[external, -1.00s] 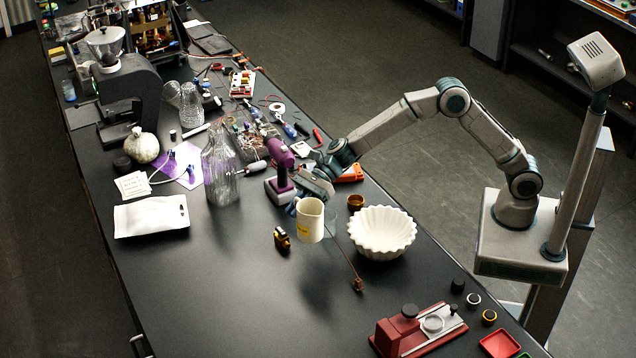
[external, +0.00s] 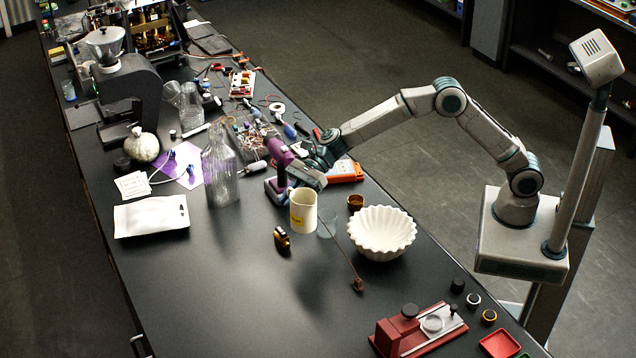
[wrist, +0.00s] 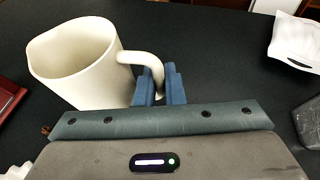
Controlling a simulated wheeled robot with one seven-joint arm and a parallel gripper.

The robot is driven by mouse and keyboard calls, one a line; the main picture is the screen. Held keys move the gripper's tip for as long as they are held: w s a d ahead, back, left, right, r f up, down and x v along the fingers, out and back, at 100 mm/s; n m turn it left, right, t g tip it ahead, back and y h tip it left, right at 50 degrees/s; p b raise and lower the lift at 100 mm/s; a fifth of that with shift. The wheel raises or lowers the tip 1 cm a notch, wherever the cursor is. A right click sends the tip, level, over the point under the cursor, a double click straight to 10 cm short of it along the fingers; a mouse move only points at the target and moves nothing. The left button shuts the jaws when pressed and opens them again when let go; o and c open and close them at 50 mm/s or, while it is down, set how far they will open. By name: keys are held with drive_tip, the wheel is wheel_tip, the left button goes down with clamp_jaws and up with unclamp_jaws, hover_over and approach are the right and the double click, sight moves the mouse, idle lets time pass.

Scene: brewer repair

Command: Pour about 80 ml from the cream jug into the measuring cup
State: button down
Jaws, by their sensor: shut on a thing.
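The cream jug (external: 303,212) is a cream-white pitcher with a yellow label, near the middle of the table in the external view. It looks about upright, and I cannot tell whether its base touches the table. My gripper (wrist: 160,88) is shut on its handle, and the jug (wrist: 78,62) shows at the upper left of the wrist view. What is inside it is hidden. A clear cup (external: 327,224), which looks like the measuring cup, stands just right of the jug in the external view. Its contents cannot be made out.
A white fluted bowl (external: 382,234) and a small amber cup (external: 355,203) stand to the right. A thin stirrer (external: 345,262) and a small brown-gold item (external: 282,238) lie in front. A purple-grey tool (external: 279,172) stands behind the jug. The near-left table is clear.

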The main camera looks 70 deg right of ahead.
drive_tip(key=w+d+r+n+g+p, duration=0.1)
drive_tip(key=w+d+r+p, duration=0.1)
drive_tip(key=d, duration=0.3)
drive_tip(key=w+d+r+g+p, duration=0.1)
drive_tip(key=w+d+r+p, duration=0.2)
drive_tip(key=d, duration=0.3)
drive_tip(key=w+d+r+n+g+y+p, duration=0.1)
drive_tip(key=w+d+r+p, duration=0.2)
drive_tip(key=w+d+p, duration=0.1)
drive_tip(key=shift+w+d+n, duration=0.3)
drive_tip(key=shift+w+d, duration=0.25)
drive_tip(key=shift+d, duration=0.1)
drive_tip(key=shift+r, duration=0.3)
